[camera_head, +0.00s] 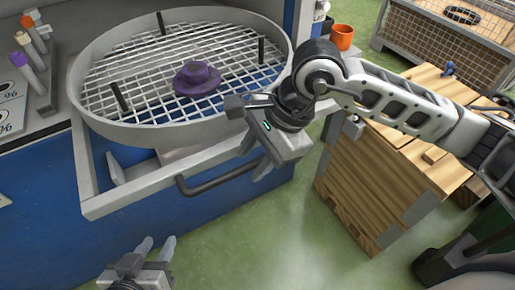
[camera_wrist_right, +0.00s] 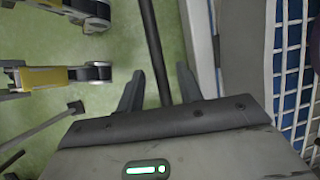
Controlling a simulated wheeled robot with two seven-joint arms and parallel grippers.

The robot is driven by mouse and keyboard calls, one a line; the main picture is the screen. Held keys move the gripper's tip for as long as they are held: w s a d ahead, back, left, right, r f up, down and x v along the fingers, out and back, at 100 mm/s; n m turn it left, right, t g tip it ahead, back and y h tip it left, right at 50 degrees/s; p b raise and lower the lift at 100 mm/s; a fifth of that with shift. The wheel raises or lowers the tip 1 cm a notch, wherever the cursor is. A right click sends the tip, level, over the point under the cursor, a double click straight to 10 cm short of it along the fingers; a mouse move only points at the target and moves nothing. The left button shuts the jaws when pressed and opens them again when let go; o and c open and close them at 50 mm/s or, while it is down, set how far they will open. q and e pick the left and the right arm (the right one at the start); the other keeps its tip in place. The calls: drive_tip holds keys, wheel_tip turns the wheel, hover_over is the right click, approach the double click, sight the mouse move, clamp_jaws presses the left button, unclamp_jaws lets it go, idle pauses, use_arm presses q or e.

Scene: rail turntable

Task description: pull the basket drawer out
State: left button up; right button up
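The basket drawer (camera_head: 130,196) is a grey frame at the front of the blue cabinet, with a round mesh-bottomed basket (camera_head: 95,112) above it. Its dark bar handle (camera_head: 208,184) runs along the front. My right gripper (camera_head: 255,158) is at the handle's right end. In the right wrist view the handle bar (camera_wrist_right: 153,45) passes between the two spread fingers (camera_wrist_right: 158,92), with gaps visible on both sides. My left gripper (camera_head: 156,246) is open and empty, low in front of the drawer, apart from the handle.
A purple hat-shaped part (camera_head: 197,79) lies in the basket. A wooden crate (camera_head: 370,190) stands right of the drawer, with an orange cup (camera_head: 341,37) behind. A wire-mesh bin (camera_head: 440,40) is at back right. Green floor (camera_head: 270,245) in front is clear.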

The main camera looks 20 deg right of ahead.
drive_tip(key=v, duration=1.6)
drive_tip(key=shift+a, duration=0.1)
